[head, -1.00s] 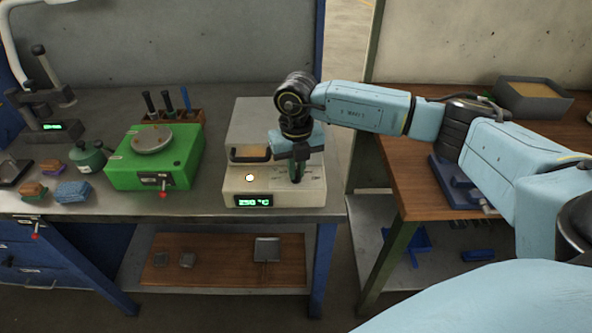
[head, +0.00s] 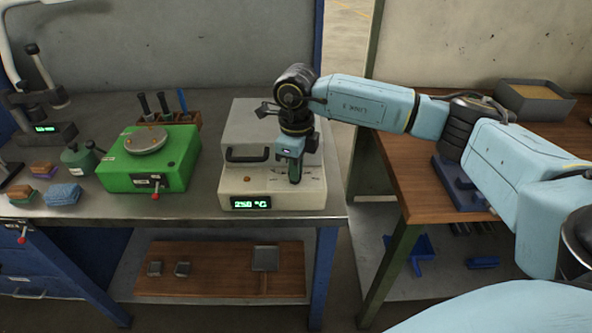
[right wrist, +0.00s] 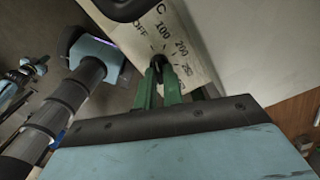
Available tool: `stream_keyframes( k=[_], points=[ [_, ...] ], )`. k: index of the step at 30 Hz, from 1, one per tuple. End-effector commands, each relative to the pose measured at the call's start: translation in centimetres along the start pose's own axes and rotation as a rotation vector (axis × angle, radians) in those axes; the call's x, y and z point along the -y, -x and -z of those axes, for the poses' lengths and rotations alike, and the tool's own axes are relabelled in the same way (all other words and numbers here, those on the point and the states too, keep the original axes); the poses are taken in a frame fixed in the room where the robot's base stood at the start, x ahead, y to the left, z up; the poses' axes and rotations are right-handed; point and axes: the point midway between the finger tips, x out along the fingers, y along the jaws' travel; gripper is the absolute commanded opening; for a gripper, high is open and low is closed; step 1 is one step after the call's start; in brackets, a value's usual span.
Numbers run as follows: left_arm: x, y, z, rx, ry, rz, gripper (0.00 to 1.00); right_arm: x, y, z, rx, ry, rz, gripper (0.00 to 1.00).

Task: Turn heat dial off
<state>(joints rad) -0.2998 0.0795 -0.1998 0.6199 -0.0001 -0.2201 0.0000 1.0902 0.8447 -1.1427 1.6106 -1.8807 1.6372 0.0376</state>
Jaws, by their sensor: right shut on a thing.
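The furnace (head: 232,187) is a cream box on the steel bench, with a black handle (head: 246,155) and a green display (head: 250,203) reading about 250 °C. Its small round lamp (head: 247,179) looks unlit. The heat dial (right wrist: 157,62) is small and black, on a panel marked OFF, 100, 200 and 250. My right gripper (head: 295,172) reaches down over the right of the furnace front. In the right wrist view its green fingers (right wrist: 158,84) are shut on the dial, which they largely hide. The dial's pointer cannot be read. My left gripper is out of view.
A green device (head: 175,175) with a round plate stands left of the furnace, with a tool rack (head: 183,119) behind it. A wooden-topped table (head: 415,160) stands right, across a gap.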

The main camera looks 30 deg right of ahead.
Motion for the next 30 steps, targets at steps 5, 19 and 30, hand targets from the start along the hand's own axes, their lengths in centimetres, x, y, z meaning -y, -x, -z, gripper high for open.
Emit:
stream_keyframes(
  k=[5,19,30],
  points=[
    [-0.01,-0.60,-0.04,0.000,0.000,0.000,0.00,0.11,0.07,-0.05,0.003,0.104,0.002,0.00],
    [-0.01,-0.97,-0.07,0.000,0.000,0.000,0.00,0.13,0.16,-0.07,0.003,0.212,0.002,0.00],
    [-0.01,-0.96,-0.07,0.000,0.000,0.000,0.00,0.14,0.18,-0.08,0.004,0.213,0.002,0.14]
  ],
)
